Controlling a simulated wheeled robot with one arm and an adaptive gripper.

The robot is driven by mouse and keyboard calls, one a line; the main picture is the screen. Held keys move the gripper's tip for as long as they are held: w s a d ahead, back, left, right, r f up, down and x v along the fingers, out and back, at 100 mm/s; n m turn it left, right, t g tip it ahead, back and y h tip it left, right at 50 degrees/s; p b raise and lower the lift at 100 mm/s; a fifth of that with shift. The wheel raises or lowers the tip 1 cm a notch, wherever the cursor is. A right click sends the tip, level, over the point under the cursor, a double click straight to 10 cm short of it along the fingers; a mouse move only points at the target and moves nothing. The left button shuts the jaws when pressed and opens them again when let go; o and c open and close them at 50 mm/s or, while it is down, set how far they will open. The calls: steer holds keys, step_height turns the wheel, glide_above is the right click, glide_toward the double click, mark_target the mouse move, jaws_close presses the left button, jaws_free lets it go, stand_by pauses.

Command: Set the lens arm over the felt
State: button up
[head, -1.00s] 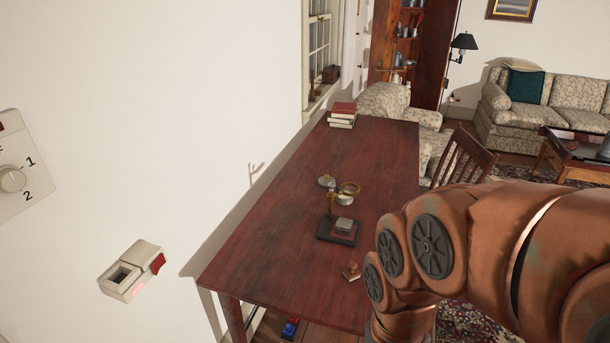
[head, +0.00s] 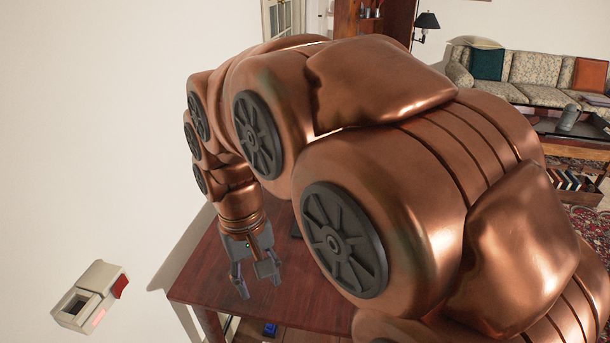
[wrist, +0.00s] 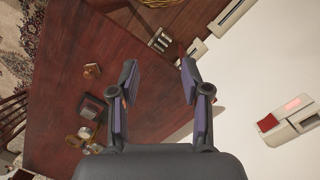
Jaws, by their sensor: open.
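The brass lens arm (wrist: 84,133) shows at the lower left of the wrist view, on a small stand with a dark base (wrist: 93,103). A grey block sits on the base. The felt is too small to make out clearly. In the head view my arm hides nearly all of the stand; only a dark bit (head: 296,230) shows beside it. My gripper (head: 258,287) is open and empty over the near left part of the table. In the wrist view its fingers (wrist: 158,64) are spread, with the stand to their left, apart from it.
The dark red table (head: 205,270) has bare wood around the stand. A small wooden piece (wrist: 91,70) lies on it. A white wall runs along the left, with a white wall box (head: 88,297) on it. A chair (wrist: 10,118) stands at the table's other side.

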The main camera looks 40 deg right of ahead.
steer(key=w+d+r+m, duration=0.3)
steer(key=w+d+m, duration=0.4)
steer(key=w+d, duration=1.3)
steer(key=w+d+f+m, duration=0.2)
steer(key=w+d, duration=0.1)
steer(key=d, duration=0.3)
steer(key=w+d+f+m+t, duration=0.1)
steer(key=w+d+f+m, duration=0.1)
steer(key=d, duration=0.5)
steer(key=w+d+f+m, duration=0.1)
steer(key=w+d+f, duration=0.2)
steer(key=d, duration=0.4)
steer(key=shift+w+d+f+m+t+p, duration=0.15)
steer(key=shift+w+f+m+t+p, duration=0.2)
steer(key=shift+f, duration=0.25)
steer(key=shift+s+d+f, duration=0.15)
steer(key=shift+d+f, duration=0.25)
steer(key=shift+f+b, duration=0.4)
steer(key=shift+f, duration=0.8)
steer(key=shift+f+p, duration=0.55)
steer(key=shift+f, duration=1.95)
jaws_close()
